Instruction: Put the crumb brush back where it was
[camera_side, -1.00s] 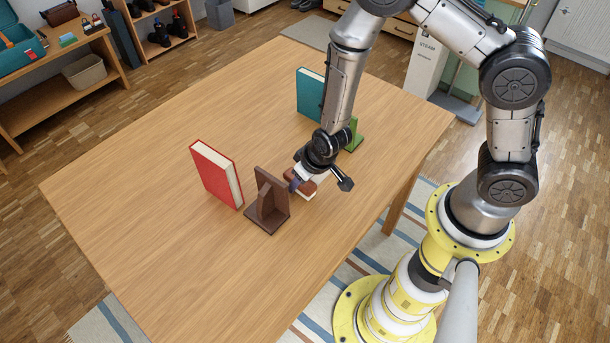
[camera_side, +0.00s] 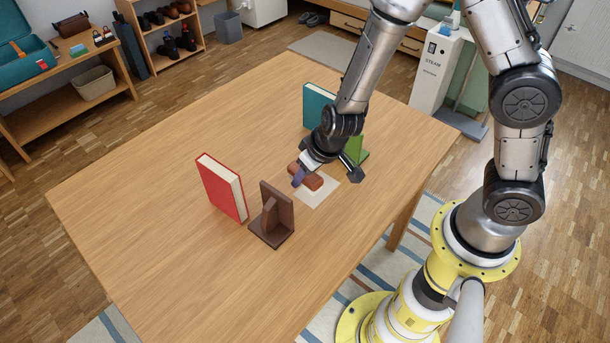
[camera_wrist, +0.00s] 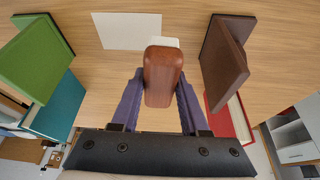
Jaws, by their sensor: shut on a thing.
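The crumb brush is a reddish-brown block (camera_side: 311,180) with a pale edge, likely bristles, showing past its far end in the wrist view (camera_wrist: 163,75). My gripper (camera_wrist: 158,95) has purple fingers shut on the brush's two long sides. In the side view my gripper (camera_side: 302,176) holds the brush beside the upper left part of a pale rectangular patch (camera_side: 318,194) on the table. The patch also shows in the wrist view (camera_wrist: 125,31), beyond the brush and to its left. The height of the brush above the table is hard to tell.
A dark brown bookend (camera_side: 276,210) and an upright red book (camera_side: 222,188) stand left of the patch in the side view. A teal book (camera_side: 318,104) and a green bookend (camera_side: 358,148) stand behind my gripper. The table's left part is clear.

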